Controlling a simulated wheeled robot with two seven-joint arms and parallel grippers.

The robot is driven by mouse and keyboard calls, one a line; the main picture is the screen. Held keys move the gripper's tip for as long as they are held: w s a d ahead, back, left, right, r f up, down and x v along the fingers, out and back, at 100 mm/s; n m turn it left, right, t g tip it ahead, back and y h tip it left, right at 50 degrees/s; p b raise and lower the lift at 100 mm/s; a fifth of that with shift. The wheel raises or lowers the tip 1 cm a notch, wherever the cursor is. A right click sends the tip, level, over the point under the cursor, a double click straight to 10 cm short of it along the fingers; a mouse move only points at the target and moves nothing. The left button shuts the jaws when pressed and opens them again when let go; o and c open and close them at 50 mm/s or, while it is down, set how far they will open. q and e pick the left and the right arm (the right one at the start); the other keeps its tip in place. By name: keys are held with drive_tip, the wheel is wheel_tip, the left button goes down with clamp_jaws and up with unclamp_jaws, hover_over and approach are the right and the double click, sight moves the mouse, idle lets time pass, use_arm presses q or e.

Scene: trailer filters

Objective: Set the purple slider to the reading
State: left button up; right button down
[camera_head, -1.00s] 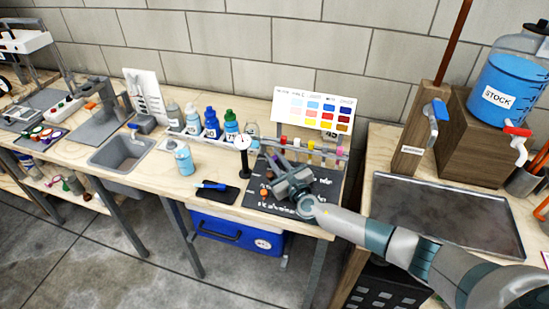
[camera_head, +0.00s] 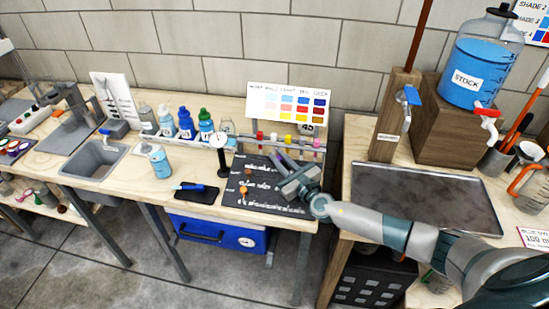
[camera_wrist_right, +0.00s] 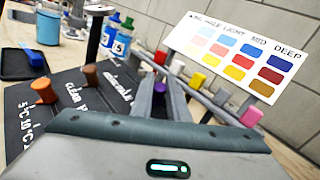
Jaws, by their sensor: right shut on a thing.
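The dark slider board (camera_head: 262,203) lies on the wooden bench, with white lettering. Its purple slider knob (camera_wrist_right: 158,88) shows in the right wrist view between my fingers; in the head view my gripper hides it. My right gripper (camera_head: 279,161) reaches in over the right part of the board and is shut on that knob; its fingers also fill the middle of the wrist view (camera_wrist_right: 158,92). An orange knob (camera_wrist_right: 43,90) and a brown knob (camera_wrist_right: 90,75) stand on the board to the left, apart from my gripper. The scale by the purple knob is not readable. My left gripper is out of view.
A rack with coloured pegs (camera_head: 288,142) and a colour chart (camera_head: 290,105) stand behind the board. A black stand (camera_head: 220,155) is at its left, beside a dark pad (camera_head: 196,192). A metal tray (camera_head: 425,195) lies on the right bench.

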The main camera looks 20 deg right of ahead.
drive_tip(key=c, duration=2)
unclamp_jaws()
drive_tip(key=shift+s, duration=0.1)
